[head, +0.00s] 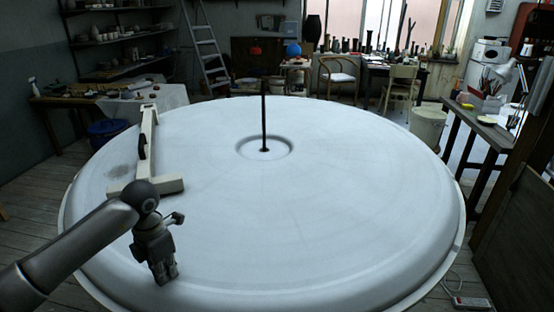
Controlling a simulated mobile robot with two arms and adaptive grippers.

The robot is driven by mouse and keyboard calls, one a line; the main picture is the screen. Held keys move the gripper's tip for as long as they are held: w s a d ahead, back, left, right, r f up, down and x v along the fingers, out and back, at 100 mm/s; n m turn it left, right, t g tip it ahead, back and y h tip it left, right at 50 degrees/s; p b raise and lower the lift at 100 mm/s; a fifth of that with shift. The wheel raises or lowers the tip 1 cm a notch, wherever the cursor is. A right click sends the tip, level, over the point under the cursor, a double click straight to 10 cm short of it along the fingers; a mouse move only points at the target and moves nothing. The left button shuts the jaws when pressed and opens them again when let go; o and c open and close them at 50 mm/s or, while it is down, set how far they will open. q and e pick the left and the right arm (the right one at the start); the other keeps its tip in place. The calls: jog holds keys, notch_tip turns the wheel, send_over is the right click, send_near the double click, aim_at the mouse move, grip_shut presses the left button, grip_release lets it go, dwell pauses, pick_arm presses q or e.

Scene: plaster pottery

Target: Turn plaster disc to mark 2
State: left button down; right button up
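The plaster disc (330,215) is large, round and white and fills the middle of the head view. A thin dark rod (264,115) stands upright in the round recess at its centre. No numbered mark is readable on the disc. My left gripper (165,276) points down over the disc's near left part, close to the rim. Its fingertips look near each other and nothing shows between them. I cannot tell whether they touch the plaster or whether they are open. My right gripper is not in view.
A pale T-shaped tool (148,130) with a dark handle lies on the disc's left side, beyond my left arm. A side table (480,125) with a lamp stands at the right, and a white bucket (428,128) behind the disc. The disc's middle and right are clear.

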aim_at(231, 291)
pick_arm(q)
jog(key=shift+s+d+f, duration=0.15)
jog(key=shift+s+d, duration=0.1)
jog(key=shift+d, duration=0.95)
jog(key=shift+s+d+f, duration=0.1)
jog(key=shift+s+d, duration=0.1)
jog(key=shift+d, duration=1)
jog(key=shift+s+d+f, duration=0.15)
jog(key=shift+s+d, duration=0.1)
jog(key=shift+d, duration=1.15)
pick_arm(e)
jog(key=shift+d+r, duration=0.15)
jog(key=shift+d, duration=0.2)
pick_arm(q)
jog(key=shift+s+a, duration=0.1)
jog(key=shift+s+d, duration=0.1)
jog(key=shift+d, duration=2.85)
jog(key=shift+d+r, duration=0.1)
jog(key=shift+d, duration=1.45)
jog(key=shift+a, duration=0.1)
